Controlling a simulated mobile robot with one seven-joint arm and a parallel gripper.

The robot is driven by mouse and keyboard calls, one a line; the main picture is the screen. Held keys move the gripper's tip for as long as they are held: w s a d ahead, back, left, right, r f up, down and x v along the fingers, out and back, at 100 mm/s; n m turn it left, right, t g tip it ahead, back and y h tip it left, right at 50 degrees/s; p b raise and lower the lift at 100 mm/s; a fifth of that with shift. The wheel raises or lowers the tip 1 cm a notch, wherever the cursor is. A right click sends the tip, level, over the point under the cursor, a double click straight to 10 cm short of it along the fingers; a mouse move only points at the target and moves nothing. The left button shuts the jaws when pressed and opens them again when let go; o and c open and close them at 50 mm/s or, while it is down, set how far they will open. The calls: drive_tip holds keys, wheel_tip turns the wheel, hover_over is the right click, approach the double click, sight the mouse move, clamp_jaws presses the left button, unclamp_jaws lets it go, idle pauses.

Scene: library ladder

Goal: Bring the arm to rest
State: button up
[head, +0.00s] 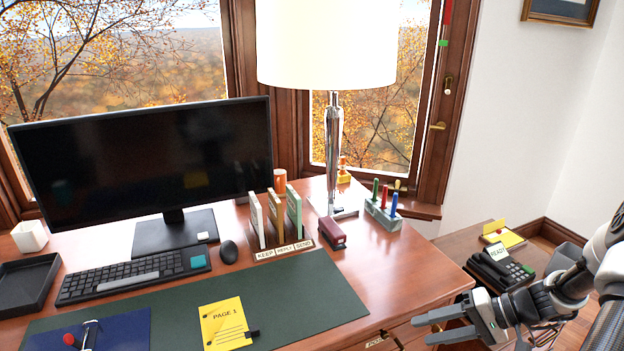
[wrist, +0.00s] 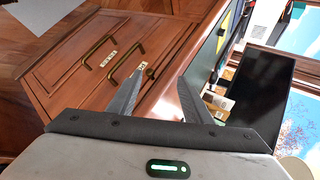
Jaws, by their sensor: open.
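My gripper (head: 437,326) is at the lower right of the head view, beside the right front corner of the desk (head: 420,279). Its two fingers point left and are apart, with nothing between them. In the wrist view, my gripper (wrist: 158,98) shows two dark, spread fingertips in front of the desk's drawer fronts (wrist: 95,65) with brass handles. My arm comes in from the right edge of the head view. I cannot tell whether a finger touches the desk.
A monitor (head: 150,150), a lamp (head: 333,140), a file sorter (head: 277,220), a stapler (head: 332,234) and a pen holder (head: 383,213) stand on the desk. A telephone (head: 497,268) sits on a lower wooden surface behind my gripper. A yellow page (head: 226,325) lies at the front.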

drive_tip(key=s+a+r+n+h, duration=0.3)
drive_tip(key=a+r+n+h, duration=0.15)
drive_tip(key=a+r, duration=0.65)
drive_tip(key=s+a+r+n+h, duration=0.3)
drive_tip(key=a+r+h, duration=0.2)
drive_tip(key=a+r, duration=0.55)
drive_tip(key=s+d+r+m+t, duration=0.2)
drive_tip(key=s+d+r+m, duration=0.3)
drive_tip(key=s, duration=0.5)
wheel_tip(320, 180, up, 20)
drive_tip(key=n+p, duration=0.1)
drive_tip(key=p, duration=1.8)
drive_tip(key=shift+w+d+f, duration=0.2)
